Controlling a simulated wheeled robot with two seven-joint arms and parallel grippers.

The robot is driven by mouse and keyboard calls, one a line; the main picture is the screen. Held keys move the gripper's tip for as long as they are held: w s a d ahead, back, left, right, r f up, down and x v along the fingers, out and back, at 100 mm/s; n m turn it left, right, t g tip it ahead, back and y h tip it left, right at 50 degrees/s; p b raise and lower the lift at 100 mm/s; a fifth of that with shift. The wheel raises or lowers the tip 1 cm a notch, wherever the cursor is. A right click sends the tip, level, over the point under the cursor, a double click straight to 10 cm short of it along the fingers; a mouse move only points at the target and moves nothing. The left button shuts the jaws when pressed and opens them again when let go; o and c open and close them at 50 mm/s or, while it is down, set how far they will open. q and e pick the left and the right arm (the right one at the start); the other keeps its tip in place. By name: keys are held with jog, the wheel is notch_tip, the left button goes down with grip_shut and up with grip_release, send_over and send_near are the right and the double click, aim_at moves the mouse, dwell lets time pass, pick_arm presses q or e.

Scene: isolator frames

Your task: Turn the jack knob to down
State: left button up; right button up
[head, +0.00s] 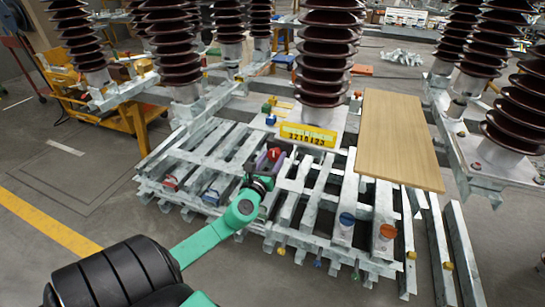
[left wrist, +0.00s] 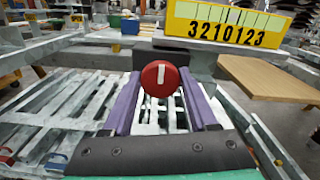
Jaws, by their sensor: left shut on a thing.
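The knob is a round red disc with a white bar, facing me in the left wrist view (left wrist: 161,78). The white bar stands nearly upright. In the head view the red knob (head: 274,154) sits below the yellow number plate. My left gripper, with purple fingers, reaches it in the head view (head: 265,160). In the left wrist view the fingertips (left wrist: 160,82) are on the left and right sides of the knob, shut on it. The knob's shaft and mount are hidden behind the disc. My right gripper is not in view.
A yellow plate reading 3210123 (head: 307,135) is just behind the knob. Other red and blue knobs (head: 346,219) sit on the slatted metal frame (head: 325,195). A wooden board (head: 400,138) lies to the right. Tall brown insulators (head: 325,50) stand behind.

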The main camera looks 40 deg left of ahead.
pick_arm(q)
jog(key=shift+f, duration=0.2)
dwell(0.3)
jog(key=o, duration=1.4)
jog(key=shift+c, duration=0.2)
jog(key=shift+r, duration=0.1)
jog(key=b+v, duration=0.2)
jog(key=v, duration=1.2)
jog(key=shift+s+b, duration=0.3)
jog(key=shift+b, duration=0.05)
jog(key=shift+d, duration=0.15)
